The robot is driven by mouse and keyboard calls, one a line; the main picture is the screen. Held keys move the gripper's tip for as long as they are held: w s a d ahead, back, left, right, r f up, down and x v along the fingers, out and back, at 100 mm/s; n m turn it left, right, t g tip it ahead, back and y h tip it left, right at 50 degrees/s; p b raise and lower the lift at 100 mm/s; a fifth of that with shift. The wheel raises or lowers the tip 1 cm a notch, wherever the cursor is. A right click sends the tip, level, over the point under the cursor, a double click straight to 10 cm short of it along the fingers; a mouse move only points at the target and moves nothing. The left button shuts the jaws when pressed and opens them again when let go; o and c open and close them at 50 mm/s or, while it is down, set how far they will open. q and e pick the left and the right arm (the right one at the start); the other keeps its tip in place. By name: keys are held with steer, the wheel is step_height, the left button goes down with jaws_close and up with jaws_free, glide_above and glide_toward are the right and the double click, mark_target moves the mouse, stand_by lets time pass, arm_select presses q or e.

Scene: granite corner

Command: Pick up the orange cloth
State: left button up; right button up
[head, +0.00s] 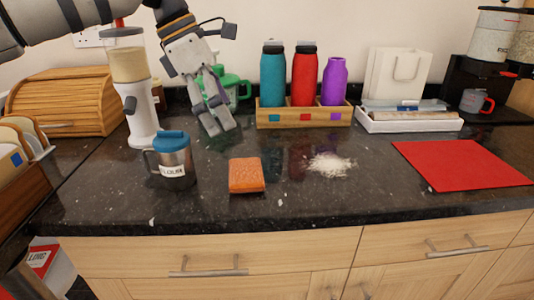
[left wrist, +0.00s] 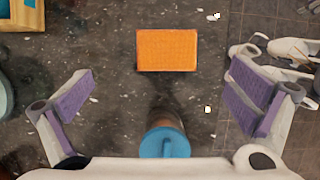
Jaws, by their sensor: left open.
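The orange cloth (head: 246,175) is a small folded block lying on the dark granite counter, near its front edge. In the left wrist view the cloth (left wrist: 167,50) lies between and beyond the two purple-padded fingers, nothing touching it. My left gripper (head: 218,117) is open and empty, above the counter, behind and to the left of the cloth. It also shows in the left wrist view (left wrist: 158,100). My right gripper does not show.
A flour shaker with a blue lid (head: 173,160) stands just left of the cloth. White powder (head: 330,165) lies to its right. A wooden holder (head: 304,118) with several bottles stands behind. A red mat (head: 461,165) lies far right. The front edge is clear.

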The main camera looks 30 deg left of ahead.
mark_target(245, 170)
arm_select(q)
steer(key=x, duration=0.4)
steer(key=s+x, duration=0.1)
steer(key=x, duration=0.6)
steer(key=shift+s+a+f, duration=0.1)
steer(key=shift+s+f, duration=0.2)
steer(key=shift+f, duration=0.25)
steer(key=c, duration=1.1)
